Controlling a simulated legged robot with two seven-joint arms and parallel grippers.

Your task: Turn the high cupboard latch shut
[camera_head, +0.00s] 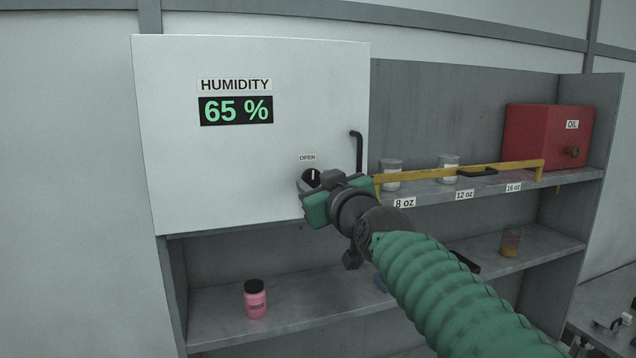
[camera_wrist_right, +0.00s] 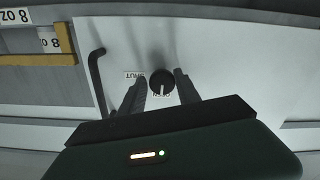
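The latch (camera_head: 311,177) is a round dark knob with a white pointer line, low on the closed-looking white cupboard door (camera_head: 220,170). The line points up toward the OPEN label (camera_head: 307,157). In the right wrist view, turned upside down, the latch (camera_wrist_right: 160,86) sits between the finger ends, with a SHUT label (camera_wrist_right: 134,76) at its side. My right gripper (camera_wrist_right: 161,84) is open, one finger on each side of the knob; gaps show and I cannot tell any contact. In the head view the gripper (camera_head: 312,188) partly covers the latch. My left gripper is not in view.
A black door handle (camera_head: 357,150) stands just right of the latch. A yellow rail (camera_head: 450,173) runs along the upper shelf with jars and a red oil box (camera_head: 545,138). A pink bottle (camera_head: 255,299) stands on the lower shelf.

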